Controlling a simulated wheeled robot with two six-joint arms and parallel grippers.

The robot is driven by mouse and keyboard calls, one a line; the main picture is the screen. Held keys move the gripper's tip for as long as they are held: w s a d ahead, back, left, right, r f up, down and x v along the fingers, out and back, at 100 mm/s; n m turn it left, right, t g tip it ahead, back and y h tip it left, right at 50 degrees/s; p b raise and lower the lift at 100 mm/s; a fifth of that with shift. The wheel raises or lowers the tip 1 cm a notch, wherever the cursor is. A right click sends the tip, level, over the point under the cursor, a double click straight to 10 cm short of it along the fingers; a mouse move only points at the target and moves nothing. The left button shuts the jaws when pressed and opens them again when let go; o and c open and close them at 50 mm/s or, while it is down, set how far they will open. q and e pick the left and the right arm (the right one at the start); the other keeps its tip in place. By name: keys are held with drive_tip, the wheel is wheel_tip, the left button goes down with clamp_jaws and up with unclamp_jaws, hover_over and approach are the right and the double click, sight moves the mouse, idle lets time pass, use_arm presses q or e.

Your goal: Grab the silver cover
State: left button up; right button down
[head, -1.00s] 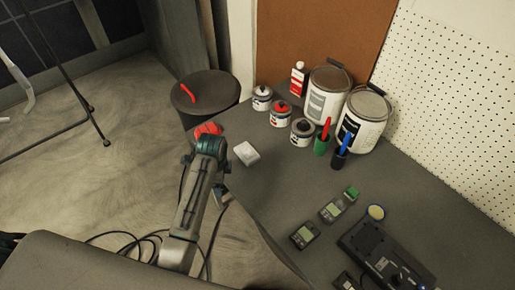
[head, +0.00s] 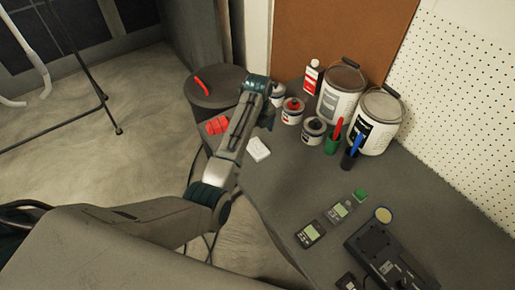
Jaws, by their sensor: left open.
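A small pale silver-white block-like piece (head: 258,149) lies on the grey table (head: 300,185) near its left edge; it is the likeliest silver cover, though its details are too small to tell. My left gripper (head: 267,117) is just beyond it, over the table's far left part, close to the small cans. The gripper is open, and its fingers are small and partly hidden by my own wrist. My left forearm passes just left of the pale piece. My right gripper is not in view.
A red object (head: 216,125) lies at the table's left corner. Small paint cans (head: 292,111), big paint cans (head: 375,121), a white-red bottle (head: 312,77) and green and blue-handled tools stand at the back. Meters (head: 311,234) and a black device (head: 385,255) lie at the front right.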

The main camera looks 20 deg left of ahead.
sight(257, 147)
use_arm(q)
wheel_tip(257, 147, down, 3)
drive_tip(key=shift+r, duration=0.1)
drive_tip(key=f+p, duration=0.1)
drive_tip(key=f, duration=0.3)
drive_tip(key=shift+a+f, duration=0.15)
drive_tip(key=shift+a, duration=0.05)
drive_tip(key=shift+f+p, duration=0.3)
drive_tip(key=shift+f, duration=0.15)
drive_tip(key=c, duration=1.2)
drive_tip(key=shift+r, duration=0.1)
